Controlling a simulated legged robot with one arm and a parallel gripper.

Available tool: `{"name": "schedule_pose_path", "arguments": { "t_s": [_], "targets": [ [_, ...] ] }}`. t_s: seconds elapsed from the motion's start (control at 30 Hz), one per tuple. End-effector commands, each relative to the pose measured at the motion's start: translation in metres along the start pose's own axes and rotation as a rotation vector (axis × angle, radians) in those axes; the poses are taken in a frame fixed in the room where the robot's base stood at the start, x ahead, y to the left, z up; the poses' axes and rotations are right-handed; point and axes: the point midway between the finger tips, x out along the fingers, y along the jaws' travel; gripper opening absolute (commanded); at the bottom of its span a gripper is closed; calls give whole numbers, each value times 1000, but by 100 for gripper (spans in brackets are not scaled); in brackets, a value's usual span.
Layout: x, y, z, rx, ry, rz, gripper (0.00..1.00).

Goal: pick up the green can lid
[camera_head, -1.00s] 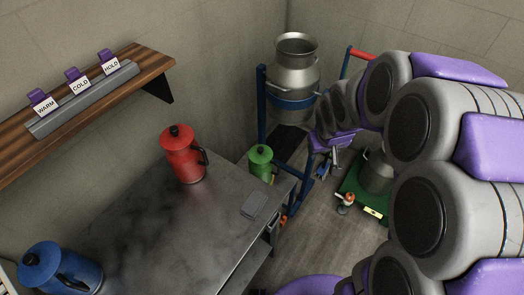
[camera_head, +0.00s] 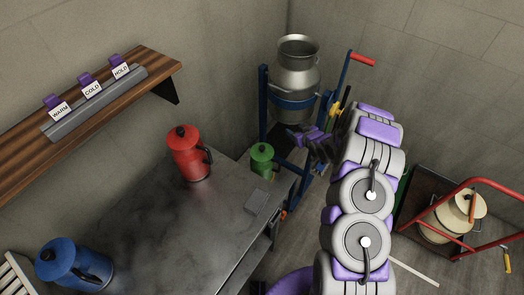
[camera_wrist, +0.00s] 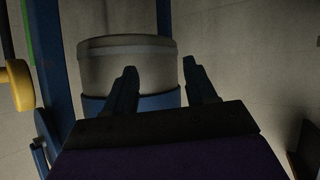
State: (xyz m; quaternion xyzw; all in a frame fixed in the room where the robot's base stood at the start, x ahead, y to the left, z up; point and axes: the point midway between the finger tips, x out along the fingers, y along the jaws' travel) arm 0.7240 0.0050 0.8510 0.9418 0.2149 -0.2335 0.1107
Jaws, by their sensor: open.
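The green can (camera_head: 262,167) stands at the back right corner of the steel counter, and its green lid (camera_head: 262,153) with a dark knob sits on top. My gripper (camera_head: 305,135) is to the right of the lid and apart from it, partly hidden by my arm in the head view. In the wrist view my gripper (camera_wrist: 159,68) shows two dark, spread fingers with nothing between them. They face a large metal can (camera_wrist: 128,68) in a blue frame. The green lid cannot be made out in the wrist view.
A red can (camera_head: 187,155) and a blue can (camera_head: 70,264) stand on the counter (camera_head: 165,225). The large metal can (camera_head: 298,75) hangs in a blue frame (camera_head: 262,105) behind the green can. A red-framed cart (camera_head: 470,185) carries a cream can (camera_head: 455,215) at right.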

Motion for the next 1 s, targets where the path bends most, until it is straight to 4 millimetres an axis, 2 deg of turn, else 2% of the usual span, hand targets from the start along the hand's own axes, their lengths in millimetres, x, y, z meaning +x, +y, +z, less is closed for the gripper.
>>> {"name": "schedule_pose_path", "arguments": {
  "t_s": [0.03,0.27,0.43,0.6,0.73,0.83,1.0],
  "targets": [
    [5,-3,14,2,30,-16,56],
    [15,-28,60,5,202,-98,56],
    [5,-55,99,23,321,-166,56],
    [-14,-81,132,50,425,-227,56],
    [-29,-95,148,71,477,-259,56],
    [-35,-100,153,80,505,-273,56],
    [-27,-106,150,82,519,-282,56]
  ]
}}
